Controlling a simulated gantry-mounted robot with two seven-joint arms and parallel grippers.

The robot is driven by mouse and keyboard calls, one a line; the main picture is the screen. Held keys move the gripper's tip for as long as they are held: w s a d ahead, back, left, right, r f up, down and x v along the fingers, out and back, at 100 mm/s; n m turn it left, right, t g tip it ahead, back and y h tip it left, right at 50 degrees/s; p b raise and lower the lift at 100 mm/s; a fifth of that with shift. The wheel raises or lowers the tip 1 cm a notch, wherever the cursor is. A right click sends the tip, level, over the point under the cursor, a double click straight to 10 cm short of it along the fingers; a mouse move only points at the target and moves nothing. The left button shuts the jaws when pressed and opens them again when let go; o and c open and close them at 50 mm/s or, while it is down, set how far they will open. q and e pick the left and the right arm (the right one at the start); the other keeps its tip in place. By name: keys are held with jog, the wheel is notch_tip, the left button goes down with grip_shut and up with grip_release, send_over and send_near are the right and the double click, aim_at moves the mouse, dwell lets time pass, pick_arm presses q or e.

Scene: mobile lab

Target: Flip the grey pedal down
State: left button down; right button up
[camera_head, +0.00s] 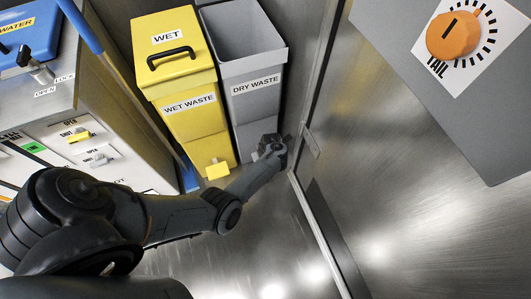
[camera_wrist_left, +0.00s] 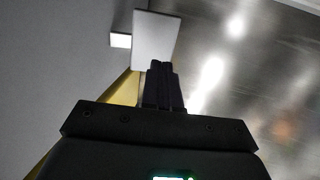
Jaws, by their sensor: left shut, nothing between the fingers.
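The grey dry waste bin (camera_head: 252,95) stands beside the yellow wet waste bin, and its top is open. In the wrist view its pedal is a pale grey flat plate (camera_wrist_left: 155,36) sticking out from the bin's front. My right gripper is out of view.
The yellow bin (camera_head: 181,90), lid closed, has its yellow pedal (camera_head: 217,170) just left of my gripper. A metal wall and door frame (camera_head: 311,145) stand close on the right. A cabinet (camera_head: 75,130) is at left. The metal floor in front is clear.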

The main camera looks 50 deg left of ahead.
pick_arm(q)
jog(key=p+v, duration=0.3)
jog(key=v, duration=0.6)
jog(key=shift+d, duration=0.3)
jog(key=shift+s+f, duration=0.1)
jog(key=shift+f, duration=0.05)
jog(key=s+a+f+m+y, duration=0.1)
jog(key=s+a+f+m, duration=0.15)
jog(key=s, duration=0.65)
jog(key=s+a+f+m+y, duration=0.15)
jog(key=s+a, duration=0.25)
jog(key=s, duration=0.5)
jog(key=s+d+r+m+t+h, duration=0.1)
jog(key=d+r+m+h, duration=0.2)
jog(key=d+r+m, duration=1.05)
jog(key=s+d+r+m+t+h, duration=0.1)
jog(key=d+r+m+t+h, duration=0.15)
jog(key=d+r+m, duration=1.05)
jog(key=a+r+m+p, duration=0.1)
jog(key=a+r+p, duration=0.1)
jog(key=r+p, duration=1.3)
jog(key=a+r+m+p, duration=0.2)
jog(key=a+r+p, duration=0.1)
jog(key=r+p, duration=1.3)
jog(key=g+p, duration=0.1)
jog(key=p, duration=0.1)
jog(key=shift+a+p, duration=0.35)
